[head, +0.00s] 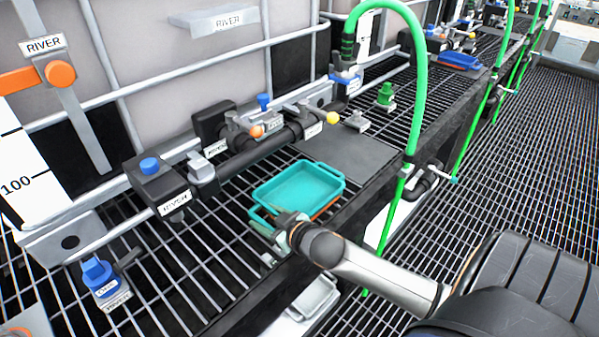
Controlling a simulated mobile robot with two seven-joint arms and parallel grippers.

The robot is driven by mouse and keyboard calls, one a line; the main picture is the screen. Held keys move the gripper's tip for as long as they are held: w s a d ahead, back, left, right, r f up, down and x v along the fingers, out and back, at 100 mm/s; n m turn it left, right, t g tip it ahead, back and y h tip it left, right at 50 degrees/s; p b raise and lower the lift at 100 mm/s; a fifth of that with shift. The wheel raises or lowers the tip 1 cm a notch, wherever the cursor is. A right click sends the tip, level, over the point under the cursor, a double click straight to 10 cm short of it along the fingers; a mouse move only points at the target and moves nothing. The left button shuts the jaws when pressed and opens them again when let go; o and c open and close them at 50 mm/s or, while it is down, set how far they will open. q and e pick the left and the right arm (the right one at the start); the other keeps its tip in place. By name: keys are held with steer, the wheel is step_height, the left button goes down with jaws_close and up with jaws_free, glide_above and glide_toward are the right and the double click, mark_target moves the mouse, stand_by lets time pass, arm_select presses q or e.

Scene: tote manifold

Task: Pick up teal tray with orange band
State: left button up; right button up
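The teal tray (298,184) sits on the dark grated shelf in the middle of the head view, with its open side up. A little of its orange band (326,208) shows under the rim on the near right side. My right gripper (280,222) is at the tray's near left end, close to its rim and handle. My own wrist hides most of the fingers, so I cannot tell whether they are open, or whether they touch the tray. My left gripper is not in view.
A black pipe manifold (250,152) with labelled valves runs behind the tray. A green hose (418,95) arches down to the right. A flat dark plate (347,152) lies beyond the tray. A blue tray (460,61) sits farther along the grated shelf (215,255).

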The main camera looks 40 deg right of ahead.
jaws_close()
stand_by(0.3)
steer(key=shift+r, duration=0.1)
